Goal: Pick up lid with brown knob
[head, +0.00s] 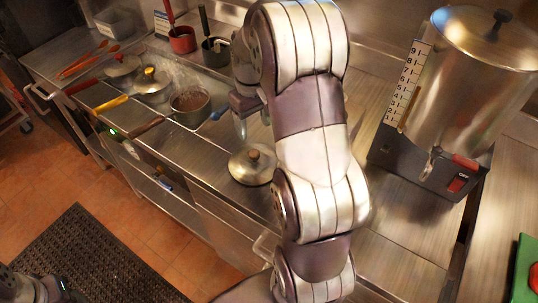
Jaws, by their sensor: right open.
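The lid with the brown knob (251,172) is a round metal lid lying on the steel counter, knob up, near the middle of the head view. My right arm reaches across the picture just right of it and hides a little of its right edge. My right gripper (251,122) is open and empty. It points downward and shows just above and behind the lid in the picture, apart from its knob. Only part of my left arm shows in the bottom left corner; its gripper is out of view.
Several pans with coloured handles stand to the left, including an open brown-handled pot (190,106) and a yellow-handled one (112,104). A red pot (182,40) stands behind. A large metal urn (462,75) stands right of my arm. A green board (523,270) lies far right.

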